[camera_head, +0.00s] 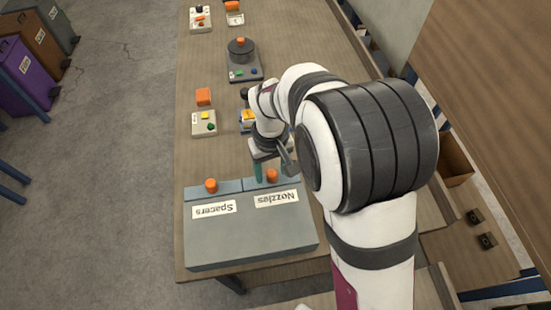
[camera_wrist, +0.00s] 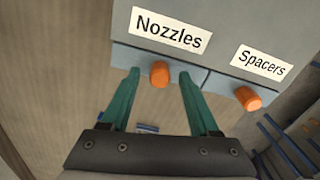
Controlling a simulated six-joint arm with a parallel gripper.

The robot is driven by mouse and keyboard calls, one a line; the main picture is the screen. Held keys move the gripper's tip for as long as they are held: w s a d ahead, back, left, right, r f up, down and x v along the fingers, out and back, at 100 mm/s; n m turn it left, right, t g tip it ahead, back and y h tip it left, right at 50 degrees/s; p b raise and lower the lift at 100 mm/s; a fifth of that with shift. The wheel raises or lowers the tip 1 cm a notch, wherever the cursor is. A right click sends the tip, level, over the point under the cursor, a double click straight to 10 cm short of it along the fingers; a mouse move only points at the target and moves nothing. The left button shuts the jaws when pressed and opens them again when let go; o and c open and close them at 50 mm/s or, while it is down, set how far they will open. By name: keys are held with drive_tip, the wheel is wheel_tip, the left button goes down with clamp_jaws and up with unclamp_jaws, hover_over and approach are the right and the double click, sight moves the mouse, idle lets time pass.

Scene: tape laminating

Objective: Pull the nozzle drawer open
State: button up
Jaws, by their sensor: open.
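The grey drawer cabinet (camera_head: 250,232) stands at the near end of the table, its drawers labelled Nozzles and Spacers. The nozzle drawer's front (camera_wrist: 188,70) looks shut, with an orange knob (camera_wrist: 159,74) on it; the knob also shows in the head view (camera_head: 272,176). My gripper (camera_wrist: 159,76) is open, its two teal fingers on either side of the nozzle knob with gaps visible. In the head view my gripper (camera_head: 271,176) is at the drawer front, partly hidden by my arm. The spacer drawer's orange knob (camera_wrist: 248,98) is to the right in the wrist view.
Coloured bins (camera_head: 25,75) stand on the floor at left. The table's left strip is clear.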

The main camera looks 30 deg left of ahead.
clamp_jaws()
idle(1.4)
